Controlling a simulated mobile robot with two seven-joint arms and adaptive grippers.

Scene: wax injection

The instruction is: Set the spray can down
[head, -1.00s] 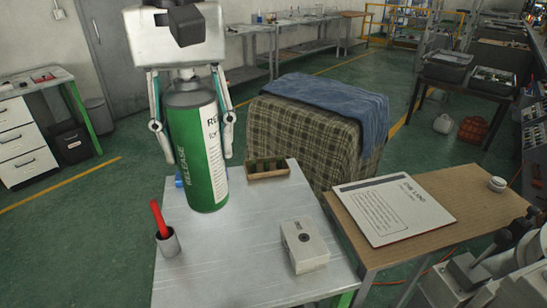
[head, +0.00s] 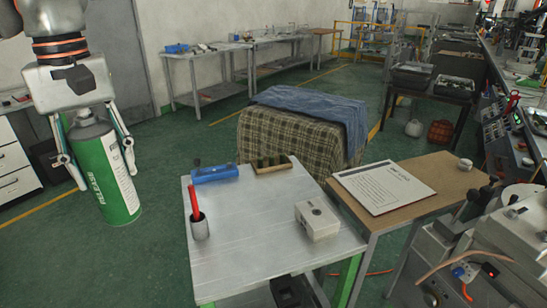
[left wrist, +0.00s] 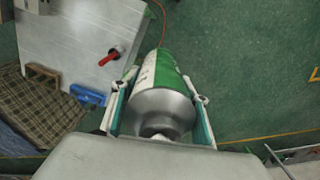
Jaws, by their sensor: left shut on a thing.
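The green and white spray can (head: 108,178) with a grey top is held upright, to the left of the white table (head: 258,235) in the head view. My left gripper (head: 93,165) is shut on it, with one finger on each side. The can also shows in the left wrist view (left wrist: 165,85), between the two fingers (left wrist: 160,108), with green floor beyond it and the table to its left. My right gripper does not show.

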